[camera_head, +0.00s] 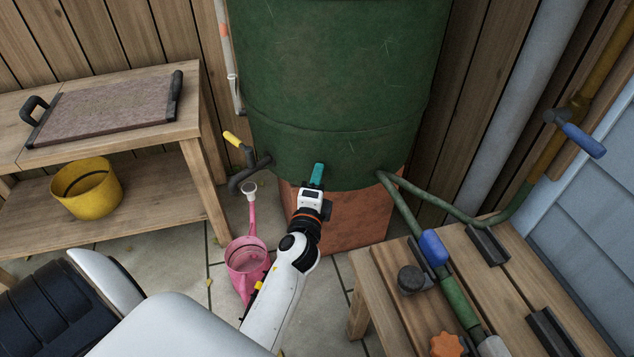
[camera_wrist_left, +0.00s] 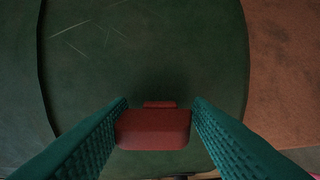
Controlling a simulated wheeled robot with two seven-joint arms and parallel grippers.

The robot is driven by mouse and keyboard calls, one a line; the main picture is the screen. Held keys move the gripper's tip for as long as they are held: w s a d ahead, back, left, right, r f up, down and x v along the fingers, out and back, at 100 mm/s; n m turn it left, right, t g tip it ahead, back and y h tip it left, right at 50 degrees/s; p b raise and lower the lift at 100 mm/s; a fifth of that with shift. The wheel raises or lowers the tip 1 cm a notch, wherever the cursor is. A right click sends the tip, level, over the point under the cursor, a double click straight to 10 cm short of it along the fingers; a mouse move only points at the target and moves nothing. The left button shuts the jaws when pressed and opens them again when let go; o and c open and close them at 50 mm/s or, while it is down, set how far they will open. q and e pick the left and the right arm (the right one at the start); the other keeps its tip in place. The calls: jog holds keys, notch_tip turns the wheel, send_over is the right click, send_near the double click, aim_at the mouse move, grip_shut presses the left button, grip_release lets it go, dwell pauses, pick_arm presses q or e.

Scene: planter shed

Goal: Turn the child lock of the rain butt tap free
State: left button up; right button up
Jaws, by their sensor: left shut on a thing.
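The rain butt (camera_head: 335,80) is a large green barrel, and its surface fills most of the left wrist view (camera_wrist_left: 140,50). A red block, which I take for the child lock (camera_wrist_left: 153,128), sits against the barrel in the left wrist view. My left gripper (camera_head: 317,174) reaches the barrel's lower front, and its teal fingers (camera_wrist_left: 158,106) are shut on the red block from both sides. In the head view the gripper hides the block. A tap with a yellow handle (camera_head: 232,139) and a dark spout (camera_head: 248,172) sticks out at the barrel's lower left. My right gripper is not in view.
The barrel stands on a brick-coloured plinth (camera_head: 345,225). A pink watering can (camera_head: 247,262) is on the floor beside my left arm. A wooden bench (camera_head: 205,185) with a yellow pot (camera_head: 87,190) is at left. Green pipes (camera_head: 405,205) run to a wooden table (camera_head: 385,290) at right.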

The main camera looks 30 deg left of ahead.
pick_arm(q)
jog(key=shift+n, duration=0.5)
jog(key=o, duration=1)
